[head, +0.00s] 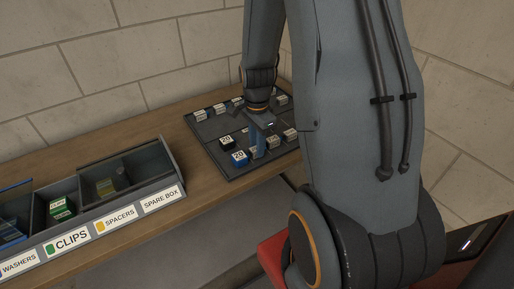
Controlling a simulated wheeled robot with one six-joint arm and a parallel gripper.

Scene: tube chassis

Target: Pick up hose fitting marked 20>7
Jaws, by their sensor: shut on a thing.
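A dark tray (213,143) on the wooden bench holds several small hose fittings with white labels. A black fitting (227,142) and a blue fitting (238,158) at its front left both show "20"; the smaller print is too small to read. More labelled fittings stand to the right (290,135) and along the back row (201,115). My gripper (257,151) points down over the front middle of the tray, just right of the blue fitting. It is shut on a fitting mostly hidden between its fingers; I cannot read its marking.
A partitioned bin (176,168) stands left of the tray, labelled washers, clips, spacers and spare box. Green blocks (62,207) lie in the clips section. A brick wall (150,60) runs behind the bench. My arm hides the tray's right side.

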